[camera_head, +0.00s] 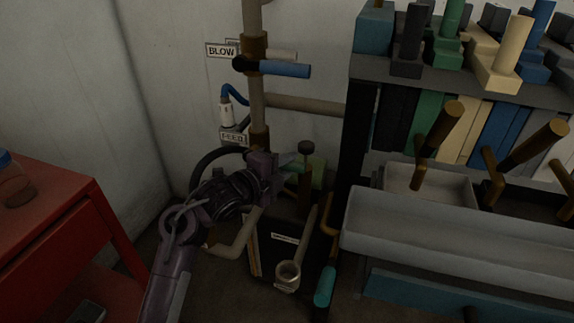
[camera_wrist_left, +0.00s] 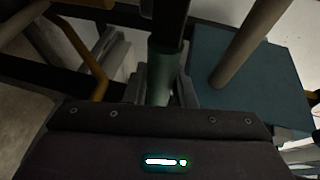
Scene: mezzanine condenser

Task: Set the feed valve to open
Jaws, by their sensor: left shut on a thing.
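The feed valve sits low on the vertical pipe, by the FEED label (camera_head: 233,137). Its body is mostly hidden behind my left gripper (camera_head: 277,170). A green lever handle (camera_head: 294,161) shows just past the gripper and points right, across the vertical pipe. In the left wrist view, the green handle (camera_wrist_left: 164,72) runs between the two fingers of my left gripper (camera_wrist_left: 161,88), which is shut on it. The exact angle of the lever is hard to tell. My right gripper is in neither view.
Above is a blue-handled valve (camera_head: 285,69) by the BLOW label (camera_head: 221,50). A grey tray (camera_head: 450,240) and a rack (camera_head: 460,75) of coloured blocks stand at right. Below are a dark box (camera_head: 275,245) and a tool with a ring end (camera_head: 289,272).

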